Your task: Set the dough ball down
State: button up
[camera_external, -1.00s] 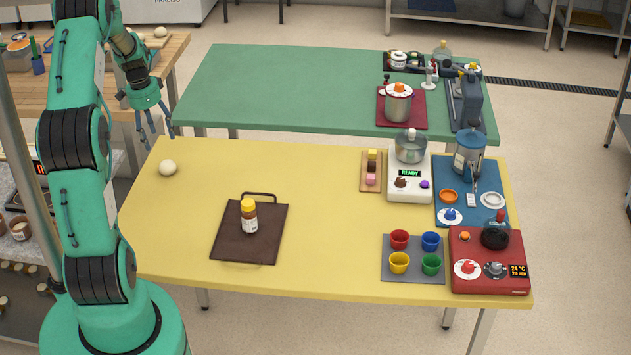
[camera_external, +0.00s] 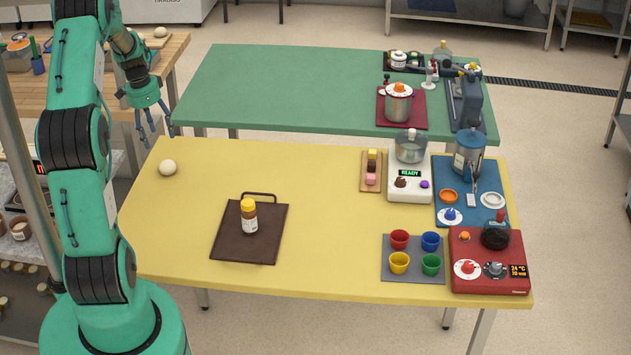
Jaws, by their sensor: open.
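A pale, round dough ball (camera_external: 168,167) rests on the yellow table (camera_external: 320,190), near its far left corner. My gripper (camera_external: 157,138) is open and empty, with its fingers pointing down. In the picture it is just above and to the left of the dough ball, apart from it. A second pale ball (camera_external: 160,32) sits on the wooden table at the back left, behind my arm.
A dark brown board (camera_external: 232,245) with a handle and a yellow-capped bottle (camera_external: 248,216) lies at the table's front middle. Coloured cups (camera_external: 399,239), a red device (camera_external: 488,275) and a white appliance (camera_external: 409,190) crowd the right. The left-centre of the yellow table is clear.

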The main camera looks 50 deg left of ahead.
jog(key=shift+d+r, duration=0.1)
jog(key=w+d+r, duration=0.4)
jog(key=d+r, duration=0.3)
jog(key=d, duration=0.1)
jog(key=w+d+r, duration=0.4)
jog(key=d+r, duration=0.3)
jog(key=d, duration=0.1)
jog(key=d+r+t+y, duration=0.1)
jog(key=d+r, duration=0.4)
jog(key=d, duration=0.4)
jog(key=d+r, duration=0.5)
jog(key=d, duration=0.4)
jog(key=s+d+r+n+t, duration=0.1)
jog(key=s+d+r, duration=0.25)
jog(key=d, duration=0.45)
jog(key=s+d+r+t, duration=0.1)
jog(key=s+d+r, duration=0.1)
jog(key=s+d, duration=0.35)
jog(key=s+d+t, duration=0.1)
jog(key=s+d, duration=0.9)
jog(key=d, duration=0.2)
jog(key=shift+d+n+h, duration=0.15)
jog(key=shift+n+h, duration=0.25)
